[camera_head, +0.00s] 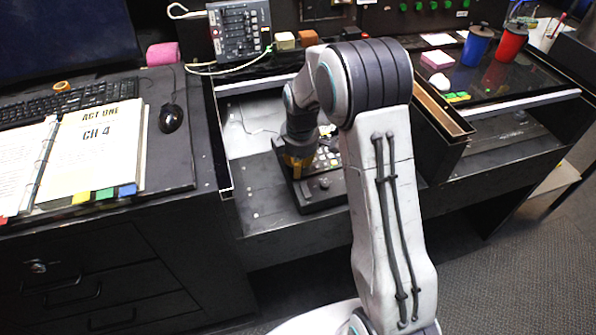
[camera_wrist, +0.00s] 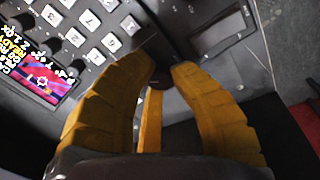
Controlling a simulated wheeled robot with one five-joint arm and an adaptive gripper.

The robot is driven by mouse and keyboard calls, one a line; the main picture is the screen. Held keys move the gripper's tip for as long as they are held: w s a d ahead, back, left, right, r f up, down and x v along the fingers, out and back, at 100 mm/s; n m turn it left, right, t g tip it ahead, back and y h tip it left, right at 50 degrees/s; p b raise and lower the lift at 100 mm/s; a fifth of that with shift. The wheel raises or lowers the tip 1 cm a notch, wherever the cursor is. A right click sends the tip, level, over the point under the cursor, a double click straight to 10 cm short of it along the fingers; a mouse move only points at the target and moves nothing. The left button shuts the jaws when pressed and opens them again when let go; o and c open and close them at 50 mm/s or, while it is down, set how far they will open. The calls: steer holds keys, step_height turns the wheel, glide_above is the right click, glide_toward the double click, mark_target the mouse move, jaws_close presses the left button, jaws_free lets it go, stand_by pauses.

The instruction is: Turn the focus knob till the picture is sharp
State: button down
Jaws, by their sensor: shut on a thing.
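The black control panel (camera_head: 312,203) sits in the recess of the desk, partly behind my arm. In the wrist view it shows white numbered buttons (camera_wrist: 112,42) and a small lit screen (camera_wrist: 45,80) with a pink and purple picture and bright lettering. The picture is too small and tilted for me to tell how sharp it is. My gripper (camera_wrist: 165,72) has yellow fingers, and it also shows in the head view (camera_head: 297,163). Its fingers are shut around a small dark knob (camera_wrist: 160,80), mostly hidden between the tips.
An open binder (camera_head: 95,150), a mouse (camera_head: 171,118) and a keyboard (camera_head: 70,100) lie on the left desk. A mixer box (camera_head: 240,32) stands behind. A blue cup (camera_head: 476,46) and a red cup (camera_head: 510,43) stand at the right. A wooden-edged divider (camera_head: 445,115) stands right of my arm.

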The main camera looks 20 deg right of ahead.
steer(key=shift+f+m, duration=0.1)
steer(key=shift+m, duration=0.5)
steer(key=c, duration=1.1)
jaws_free()
steer(key=shift+s+r, duration=0.25)
steer(key=shift+r, duration=1.75)
steer(key=shift+s+r, duration=0.3)
steer(key=shift+r, duration=1.7)
steer(key=shift+s+r, duration=0.25)
steer(key=shift+r, duration=1.75)
